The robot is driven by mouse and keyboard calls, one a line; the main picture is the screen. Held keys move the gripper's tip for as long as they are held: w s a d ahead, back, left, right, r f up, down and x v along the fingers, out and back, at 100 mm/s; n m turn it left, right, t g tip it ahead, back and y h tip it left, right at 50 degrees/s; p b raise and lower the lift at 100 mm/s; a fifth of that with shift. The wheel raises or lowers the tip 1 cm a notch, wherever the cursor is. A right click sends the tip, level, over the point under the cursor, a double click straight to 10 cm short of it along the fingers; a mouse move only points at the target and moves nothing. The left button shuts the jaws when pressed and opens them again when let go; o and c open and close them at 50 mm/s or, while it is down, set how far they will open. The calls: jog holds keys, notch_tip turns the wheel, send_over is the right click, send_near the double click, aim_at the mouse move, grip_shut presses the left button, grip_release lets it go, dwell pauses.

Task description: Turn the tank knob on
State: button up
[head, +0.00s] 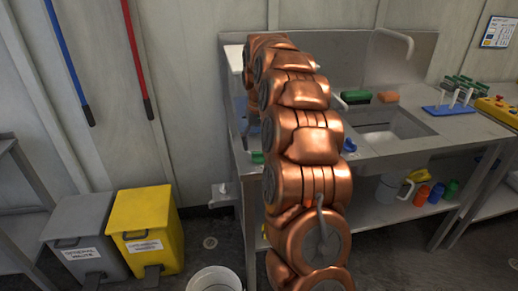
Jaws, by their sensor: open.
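I cannot make out a tank or its knob in the head view. My copper arm rises through the middle of the picture and bends at the top, in front of the left end of the sink bench (405,150). My gripper is not visible; the arm links hide whatever lies behind them. A small blue round item (349,145) shows just right of my arm at the bench's front edge, but I cannot tell what it is.
The bench has a sink (385,133), a tap (398,40), a green brush (356,97) and a blue rack (450,108). A jug (387,188) and several bottles stand below. A yellow bin (147,228), a grey bin (85,240) and a white bucket (214,280) are at left.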

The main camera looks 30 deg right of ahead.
aim_at(259, 152)
notch_tip(259, 152, up, 9)
jog(key=shift+r, duration=0.2)
dwell(0.4)
jog(key=shift+a, duration=0.1)
dwell(0.5)
jog(key=s+a+r+n+p, duration=0.2)
jog(key=s+a+n+p, duration=0.15)
jog(key=s+a, duration=1.25)
jog(key=s+a+f+g+p, duration=0.1)
jog(key=s+a+f+p, duration=0.1)
jog(key=s, duration=0.9)
jog(key=s+a+f+p, duration=0.2)
jog(key=s+a+f, duration=0.3)
jog(key=s, duration=0.6)
jog(key=shift+a+n+g, duration=0.4)
jog(key=shift+a+n, duration=0.05)
jog(key=shift+a, duration=0.15)
